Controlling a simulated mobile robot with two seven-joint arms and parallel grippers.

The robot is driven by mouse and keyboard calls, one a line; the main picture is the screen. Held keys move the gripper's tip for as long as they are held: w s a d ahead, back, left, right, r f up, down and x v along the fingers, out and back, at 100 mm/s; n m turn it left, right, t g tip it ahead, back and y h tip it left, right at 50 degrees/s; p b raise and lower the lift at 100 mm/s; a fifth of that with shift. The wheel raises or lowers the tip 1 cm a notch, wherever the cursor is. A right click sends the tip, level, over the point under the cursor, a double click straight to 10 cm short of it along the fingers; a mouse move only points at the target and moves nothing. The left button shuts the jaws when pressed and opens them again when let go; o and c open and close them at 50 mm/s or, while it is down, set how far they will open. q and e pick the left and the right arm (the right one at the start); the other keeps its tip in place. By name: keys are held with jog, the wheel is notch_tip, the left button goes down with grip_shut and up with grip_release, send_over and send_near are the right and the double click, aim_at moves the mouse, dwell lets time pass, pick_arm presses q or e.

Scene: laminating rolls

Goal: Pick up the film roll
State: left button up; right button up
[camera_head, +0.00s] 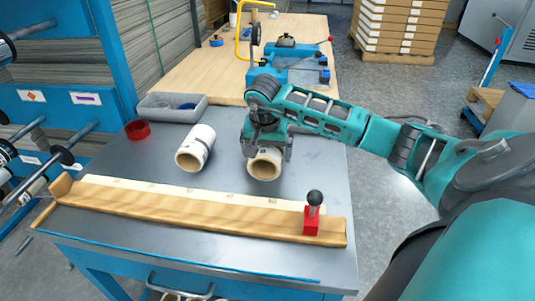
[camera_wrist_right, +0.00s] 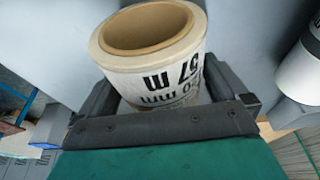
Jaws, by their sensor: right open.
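The right gripper is open, with one finger on each side of this roll. In the right wrist view the roll (camera_wrist_right: 150,62) shows black lettering and sits between the fingers; I cannot tell whether they touch it. My left gripper is not in view.
A wooden rail (camera_head: 190,211) with a red, black-knobbed stop (camera_head: 313,215) runs along the table's front. A grey tray (camera_head: 172,113) and a red ring (camera_head: 137,130) are at the back left. A wooden bench (camera_head: 190,65) with blue tools stands behind.

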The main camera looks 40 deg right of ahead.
jog(key=shift+c, duration=0.3)
jog(key=c, duration=0.9)
jog(key=shift+r, duration=0.15)
jog(key=shift+c, duration=0.2)
notch_tip(320, 180, up, 20)
jog(key=p, duration=0.2)
